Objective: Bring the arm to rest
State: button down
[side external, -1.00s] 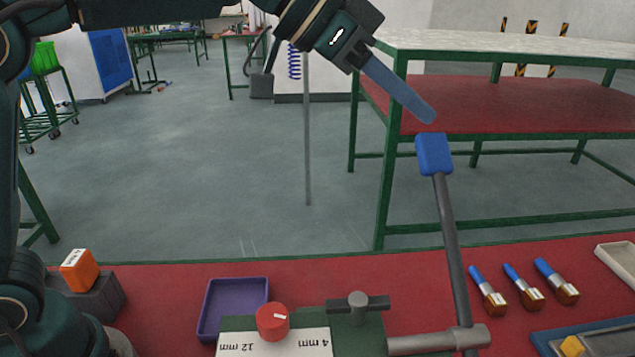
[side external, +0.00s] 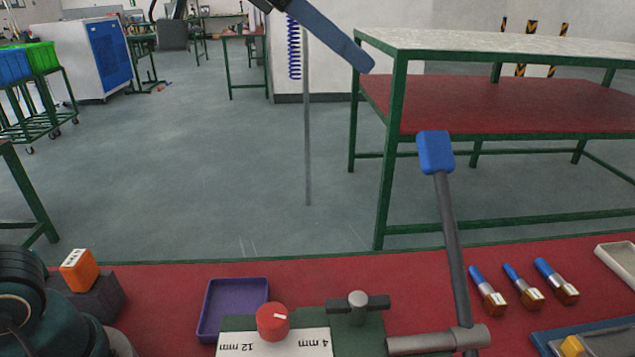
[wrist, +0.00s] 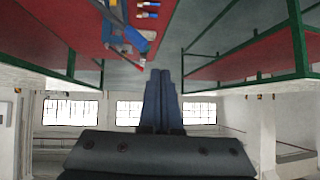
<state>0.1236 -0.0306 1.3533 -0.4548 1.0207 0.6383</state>
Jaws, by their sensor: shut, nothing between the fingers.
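My gripper (side external: 367,66) is high at the top of the side external view, well above the red bench and to the upper left of the blue-capped lever. Only its blue-grey fingers and a bit of the dark hand show there; the rest is out of frame. In the wrist view my gripper (wrist: 162,72) has its two fingers side by side, closed, with nothing between them. The fingers touch nothing in either view.
The red bench (side external: 170,285) carries a purple tray (side external: 235,283), a red knob (side external: 272,321), an upright lever with a blue handle (side external: 436,152), several blue-ended fittings (side external: 524,286) and an orange block (side external: 79,270). A green-framed table (side external: 384,150) stands behind. The air around my fingers is clear.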

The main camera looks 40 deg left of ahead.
jog(key=s+a+f+n+g+y, duration=0.1)
jog(key=s+a+f+n+y, duration=0.2)
jog(key=s+a+f, duration=0.3)
jog(key=s+a+f+n+g+y, duration=0.2)
jog(key=s+a+f+n+y, duration=0.1)
jog(key=s+f, duration=0.7)
notch_tip(320, 180, down, 4)
jog(key=a+n, duration=0.1)
jog(key=a, duration=0.1)
jog(key=shift+s+a+n, duration=0.35)
jog(key=shift+a+n, duration=0.05)
